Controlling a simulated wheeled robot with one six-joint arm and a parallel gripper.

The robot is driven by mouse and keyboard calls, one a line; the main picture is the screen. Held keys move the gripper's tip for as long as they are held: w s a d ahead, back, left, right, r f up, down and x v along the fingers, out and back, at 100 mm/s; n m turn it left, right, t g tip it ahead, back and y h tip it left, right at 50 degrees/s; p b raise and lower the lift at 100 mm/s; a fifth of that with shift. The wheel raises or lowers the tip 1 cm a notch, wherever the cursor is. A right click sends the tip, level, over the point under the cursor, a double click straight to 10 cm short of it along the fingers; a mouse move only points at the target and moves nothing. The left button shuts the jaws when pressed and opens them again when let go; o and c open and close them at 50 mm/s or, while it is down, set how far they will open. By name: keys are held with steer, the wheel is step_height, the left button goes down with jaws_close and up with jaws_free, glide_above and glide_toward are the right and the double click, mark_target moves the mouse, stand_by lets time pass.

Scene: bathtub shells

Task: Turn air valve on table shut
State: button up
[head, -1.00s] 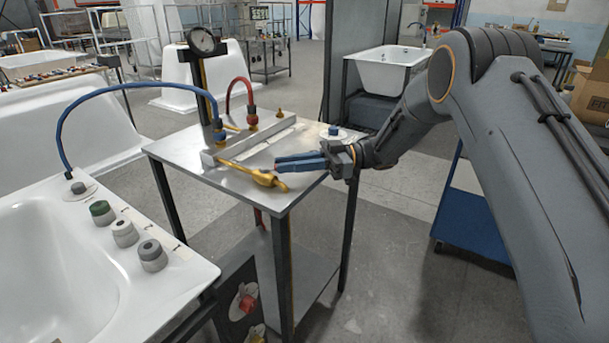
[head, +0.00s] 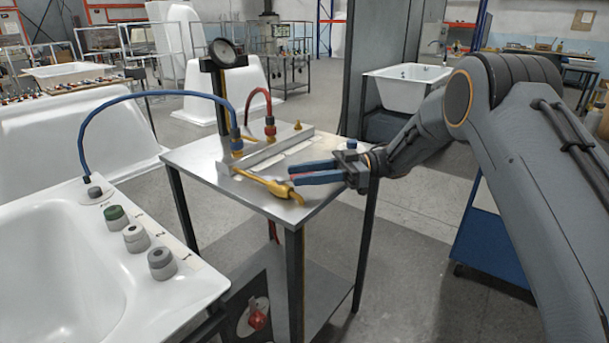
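The brass air valve (head: 284,191) lies at the front edge of the metal table (head: 200,165). A thin brass pipe runs from it back toward the left end of the grey manifold block (head: 268,151). My gripper (head: 291,174) reaches in from the right with two blue fingers. A gap shows between the fingers, and nothing is seen held. The fingertips are just above and behind the valve in the picture; I cannot tell whether they touch it. The valve's handle is hard to make out.
A dial gauge (head: 223,53) stands on a post at the table's back. A blue hose (head: 118,98) and a red hose (head: 259,90) join the manifold. A white bathtub (head: 60,270) is at left. A red knob (head: 257,320) sits low by the table leg.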

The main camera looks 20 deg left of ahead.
steer(key=shift+w+d, duration=0.15)
steer(key=b+v, duration=0.1)
steer(key=v, duration=0.6)
steer(key=shift+w+d, duration=0.2)
steer(key=shift+d, duration=0.1)
